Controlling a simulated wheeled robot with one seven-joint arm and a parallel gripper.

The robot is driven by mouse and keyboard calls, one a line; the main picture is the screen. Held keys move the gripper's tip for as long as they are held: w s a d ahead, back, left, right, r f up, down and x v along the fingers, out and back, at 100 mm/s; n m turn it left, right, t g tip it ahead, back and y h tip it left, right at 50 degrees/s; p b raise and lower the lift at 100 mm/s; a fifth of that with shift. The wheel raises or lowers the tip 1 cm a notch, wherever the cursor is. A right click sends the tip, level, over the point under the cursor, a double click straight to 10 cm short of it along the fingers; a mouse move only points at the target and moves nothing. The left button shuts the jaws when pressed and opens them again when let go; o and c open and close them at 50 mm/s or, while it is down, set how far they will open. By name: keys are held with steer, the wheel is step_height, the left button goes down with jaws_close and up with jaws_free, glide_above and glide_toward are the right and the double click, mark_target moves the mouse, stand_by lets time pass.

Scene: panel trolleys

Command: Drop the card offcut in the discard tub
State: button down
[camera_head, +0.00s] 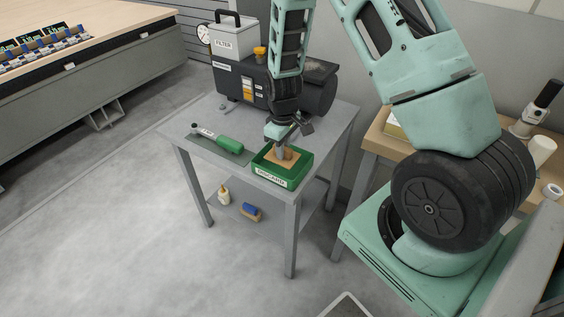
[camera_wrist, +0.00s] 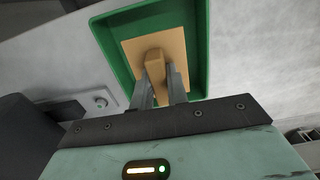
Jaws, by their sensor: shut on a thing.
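The card offcut (camera_wrist: 178,45) is a flat tan square with a raised tan block in its middle. My gripper (camera_wrist: 160,78) is shut on that block, one finger on each side. The discard tub (camera_head: 296,180) is a shallow green tray with a white DISCARD label, at the front right corner of the grey table. In the head view my gripper (camera_head: 284,148) points down into the tub, and the offcut (camera_head: 285,158) shows within its walls. In the wrist view the offcut lies inside the outline of the tub (camera_wrist: 202,50). I cannot tell whether it touches the tub floor.
A green bottle-like tool (camera_head: 229,145) lies on a dark mat left of the tub. A black machine (camera_head: 238,85) and a white FILTER box (camera_head: 230,42) stand behind. The lower shelf holds a small bottle (camera_head: 223,194) and a blue-and-tan block (camera_head: 250,212). Floor at left is clear.

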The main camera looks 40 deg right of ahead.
steer(key=shift+f, duration=2.25)
steer(key=shift+f, duration=0.2)
steer(key=c, duration=1.4)
jaws_free()
step_height(320, 180, up, 12)
steer(key=shift+r, duration=0.1)
steer(key=s+a+r, duration=0.3)
steer(key=a+r, duration=0.2)
steer(key=a, duration=0.5)
steer(key=s+a+r+n, duration=0.1)
steer(key=s+a+r, duration=0.2)
steer(key=s, duration=0.4)
steer(key=s+a+r+n, duration=0.1)
steer(key=s+a+r, duration=0.2)
steer(key=s+a, duration=0.3)
steer(key=s+a+r+n, duration=0.1)
steer(key=s+a+r, duration=0.2)
steer(key=s+a, duration=0.2)
steer(key=shift+s+a+r+n+y, duration=0.1)
steer(key=shift+s+n+y, duration=0.05)
steer(key=shift+s, duration=0.65)
steer(key=shift+s+a+n+y, duration=0.1)
steer(key=shift+s+n+y, duration=0.05)
steer(key=shift+s, duration=0.65)
